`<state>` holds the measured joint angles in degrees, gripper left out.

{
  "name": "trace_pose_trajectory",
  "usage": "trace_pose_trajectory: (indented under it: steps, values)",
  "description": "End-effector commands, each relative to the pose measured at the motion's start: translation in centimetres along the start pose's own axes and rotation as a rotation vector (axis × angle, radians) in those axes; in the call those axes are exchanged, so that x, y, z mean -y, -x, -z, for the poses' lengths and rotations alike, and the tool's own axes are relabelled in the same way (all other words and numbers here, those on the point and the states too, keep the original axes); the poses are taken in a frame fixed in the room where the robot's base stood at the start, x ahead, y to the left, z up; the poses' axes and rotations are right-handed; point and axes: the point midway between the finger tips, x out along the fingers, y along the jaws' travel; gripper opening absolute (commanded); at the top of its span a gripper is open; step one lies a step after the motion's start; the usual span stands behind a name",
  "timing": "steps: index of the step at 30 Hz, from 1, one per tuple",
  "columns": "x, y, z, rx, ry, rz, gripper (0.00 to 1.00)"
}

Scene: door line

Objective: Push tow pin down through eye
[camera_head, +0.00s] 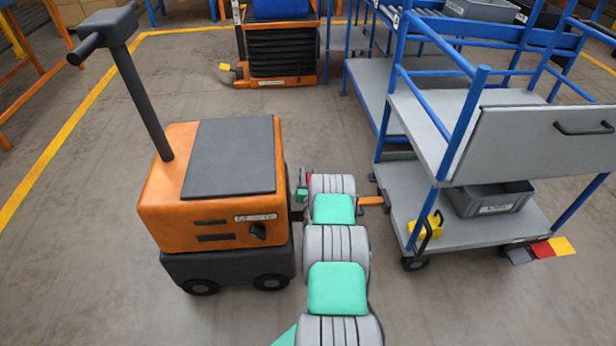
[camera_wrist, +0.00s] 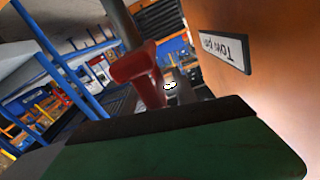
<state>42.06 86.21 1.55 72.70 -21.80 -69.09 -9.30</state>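The tow pin's red T-shaped handle (camera_wrist: 138,70) stands upright in the wrist view, beside the orange tug wall with a "Tow pin" label (camera_wrist: 225,50). In the head view a small red part of it (camera_head: 308,175) shows next to the orange tug (camera_head: 165,215). My gripper (camera_head: 303,188) is at the gap between tug and cart, close to the pin. In the wrist view its green and dark part fills the bottom, and the handle rises beyond it. Whether it grips anything is hidden. An orange tow bar (camera_head: 371,201) sticks out from the cart. The eye and the pin's lower end are hidden.
An orange lift cart (camera_head: 280,50) stands behind. Floor is free in front of the tug and at the left.

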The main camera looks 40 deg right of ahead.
Motion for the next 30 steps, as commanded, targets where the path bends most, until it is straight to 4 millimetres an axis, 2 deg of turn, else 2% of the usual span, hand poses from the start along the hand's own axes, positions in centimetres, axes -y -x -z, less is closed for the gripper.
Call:
trace_pose_trajectory:
  steps: [9,21,30]
  values:
    - [0.1,-0.42,0.04,0.0,-0.001,0.0,0.33]
    - [0.21,-0.4,0.01,0.001,-0.001,0.002,0.01]
    - [0.34,-0.39,-0.03,0.001,-0.002,0.004,0.0]
